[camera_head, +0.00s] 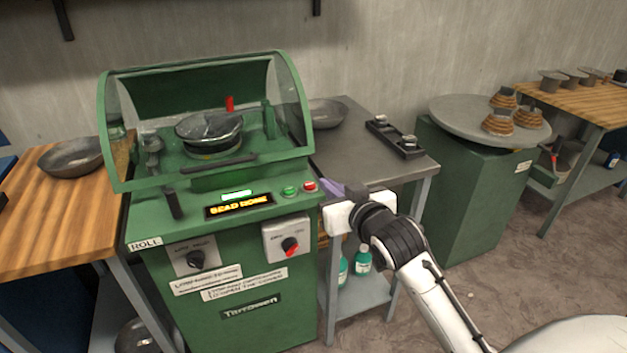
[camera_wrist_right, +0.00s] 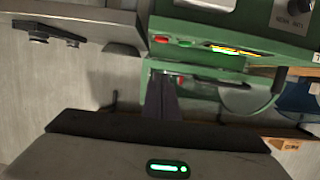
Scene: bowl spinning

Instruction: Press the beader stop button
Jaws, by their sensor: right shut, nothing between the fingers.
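The green beader (camera_head: 225,275) stands at the left with its clear cover (camera_head: 285,95) down over a dark bowl (camera_head: 210,128). On its sloped panel a red button (camera_head: 309,186) sits right of a green button (camera_head: 290,191). The red button (camera_wrist_right: 161,39) and green button (camera_wrist_right: 185,43) also show in the right wrist view. My right gripper (camera_head: 328,187) is shut and empty, its purple fingers just right of the red button. In the wrist view the fingertips (camera_wrist_right: 160,78) look apart from that button. My left gripper is out of view.
A red knob (camera_head: 290,246) is on the beader's front. A grey table (camera_head: 365,170) behind my gripper holds a bowl (camera_head: 326,113) and a black tool (camera_head: 395,138). A wooden table (camera_head: 50,225) is at the left.

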